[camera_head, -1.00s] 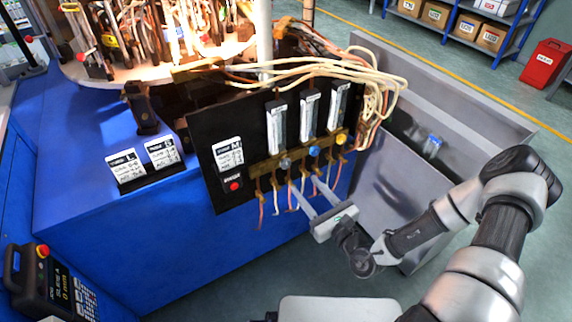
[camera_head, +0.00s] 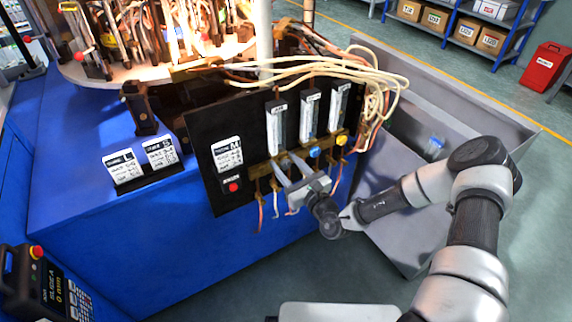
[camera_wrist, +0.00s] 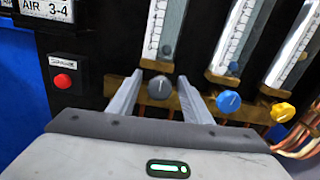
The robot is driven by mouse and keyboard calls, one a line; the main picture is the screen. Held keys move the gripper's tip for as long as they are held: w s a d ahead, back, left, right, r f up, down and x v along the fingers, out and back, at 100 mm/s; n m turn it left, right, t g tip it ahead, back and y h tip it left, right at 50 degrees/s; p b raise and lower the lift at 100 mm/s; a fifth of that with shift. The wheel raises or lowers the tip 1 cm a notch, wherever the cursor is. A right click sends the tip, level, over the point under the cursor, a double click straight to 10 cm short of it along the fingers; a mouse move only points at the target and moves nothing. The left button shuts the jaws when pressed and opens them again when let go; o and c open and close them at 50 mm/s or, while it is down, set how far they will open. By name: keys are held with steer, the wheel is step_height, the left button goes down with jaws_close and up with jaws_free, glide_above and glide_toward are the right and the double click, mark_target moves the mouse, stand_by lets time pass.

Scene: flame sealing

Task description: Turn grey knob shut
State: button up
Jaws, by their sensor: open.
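The grey knob (camera_wrist: 160,87) sits on a brass manifold below the leftmost flow tube, in the wrist view. My gripper (camera_wrist: 158,92) is open, with one finger on each side of the grey knob; whether either finger touches it I cannot tell. In the head view my gripper (camera_head: 288,166) reaches the panel below the leftmost tube, and its fingers largely hide the grey knob there. A blue knob (camera_wrist: 229,102) is just right of the right finger, and a yellow knob (camera_wrist: 283,112) is further right.
A red button (camera_wrist: 62,81) is left of the fingers on the black panel (camera_head: 205,160). Pale hoses (camera_head: 330,72) loop above the flow tubes. Thin wires hang below the manifold. A grey metal bin (camera_head: 450,85) stands to the right of the panel.

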steer(key=c, duration=1)
steer(key=shift+r+m+p, duration=0.2)
steer(key=shift+m+p, duration=0.2)
steer(key=shift+p, duration=0.5)
steer(key=shift+f, duration=0.15)
steer(key=o, duration=1)
steer(key=shift+f, duration=0.1)
steer(key=p+v, duration=0.2)
steer(key=v, duration=1.5)
steer(key=shift+s+d, duration=0.2)
